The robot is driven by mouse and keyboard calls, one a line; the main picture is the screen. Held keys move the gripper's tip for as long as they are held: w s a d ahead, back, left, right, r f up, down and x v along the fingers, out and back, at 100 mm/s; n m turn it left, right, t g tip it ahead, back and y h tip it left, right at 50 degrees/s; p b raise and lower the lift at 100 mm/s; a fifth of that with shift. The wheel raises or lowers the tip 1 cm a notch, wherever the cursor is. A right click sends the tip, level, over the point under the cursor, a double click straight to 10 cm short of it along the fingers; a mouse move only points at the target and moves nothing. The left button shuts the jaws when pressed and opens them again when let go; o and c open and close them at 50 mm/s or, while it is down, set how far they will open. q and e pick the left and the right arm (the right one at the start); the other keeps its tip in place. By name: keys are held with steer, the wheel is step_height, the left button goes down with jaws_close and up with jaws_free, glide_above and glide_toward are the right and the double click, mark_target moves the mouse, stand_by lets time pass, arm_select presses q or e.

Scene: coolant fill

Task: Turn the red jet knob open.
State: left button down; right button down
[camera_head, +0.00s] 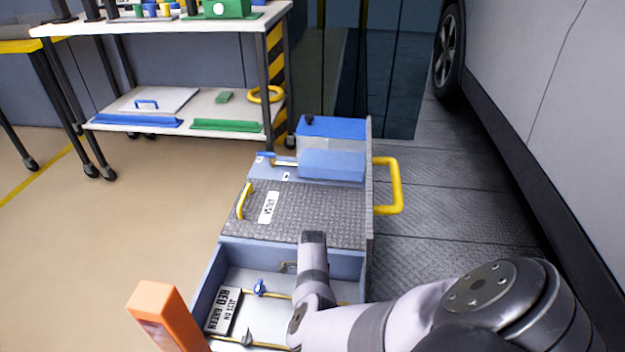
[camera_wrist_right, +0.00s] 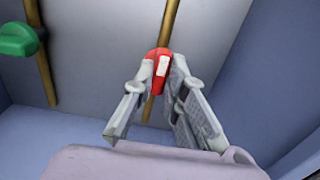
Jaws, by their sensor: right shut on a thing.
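In the right wrist view, the red jet knob (camera_wrist_right: 155,84) sits on a thin brass pipe (camera_wrist_right: 170,18) and carries a white mark. Its long side looks roughly in line with the pipe. My right gripper (camera_wrist_right: 162,73) has its two fingers on either side of the knob and is shut on it. A green knob (camera_wrist_right: 17,40) lies crosswise on another brass pipe at the left. In the head view, my right arm reaches into the open blue bay (camera_head: 207,283); it hides the red knob and my right gripper. My left gripper is not in view.
The bay holds a label plate (camera_head: 223,311), a blue knob (camera_head: 259,287) and a grey knob (camera_head: 247,337). Blue walls close in around my right gripper. An orange block (camera_head: 160,308) stands at the lower left. A car (camera_head: 540,130) is at right, a shelf cart (camera_head: 180,110) behind.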

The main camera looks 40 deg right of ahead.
steer(key=shift+s+d, duration=0.1)
steer(key=c, duration=1.6)
jaws_free()
step_height(320, 180, up, 12)
